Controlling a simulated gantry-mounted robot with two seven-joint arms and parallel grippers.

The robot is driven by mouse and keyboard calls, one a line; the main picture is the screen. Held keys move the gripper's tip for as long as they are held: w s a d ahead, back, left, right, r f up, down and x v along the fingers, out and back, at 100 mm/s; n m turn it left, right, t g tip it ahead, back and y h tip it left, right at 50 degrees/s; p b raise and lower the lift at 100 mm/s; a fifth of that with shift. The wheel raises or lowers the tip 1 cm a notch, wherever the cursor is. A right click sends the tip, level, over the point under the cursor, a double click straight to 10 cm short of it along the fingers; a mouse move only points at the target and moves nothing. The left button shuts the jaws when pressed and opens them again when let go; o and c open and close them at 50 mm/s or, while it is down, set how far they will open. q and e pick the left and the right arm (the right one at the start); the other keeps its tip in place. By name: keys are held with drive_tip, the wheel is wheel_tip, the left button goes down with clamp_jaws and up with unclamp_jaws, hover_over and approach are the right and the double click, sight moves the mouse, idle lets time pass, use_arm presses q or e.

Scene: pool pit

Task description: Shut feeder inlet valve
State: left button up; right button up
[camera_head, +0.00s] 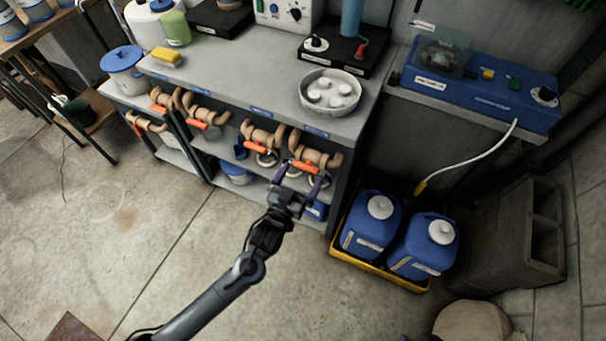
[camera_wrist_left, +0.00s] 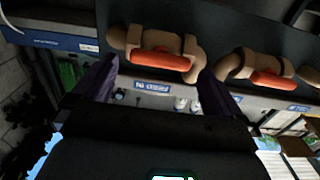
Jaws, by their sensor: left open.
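Several tan pipe valves with orange lever handles line the front of the grey bench. My left gripper (camera_head: 301,178) is open just in front of and below this handle. In the left wrist view the orange handle (camera_wrist_left: 160,60) shows between the two dark purple fingertips, and neither finger clearly touches it. Another valve, with its orange handle (camera_wrist_left: 271,80), is to the right there.
Blue jugs (camera_head: 370,224) stand in a yellow tray (camera_head: 345,259) right of the bench. A metal bowl (camera_head: 329,92) sits on the bench top. Lower shelves (camera_head: 232,152) hold tubs behind the valves. The concrete floor (camera_head: 150,220) in front is mostly clear.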

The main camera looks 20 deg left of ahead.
use_arm(q)
drive_tip(key=shift+w, duration=0.95)
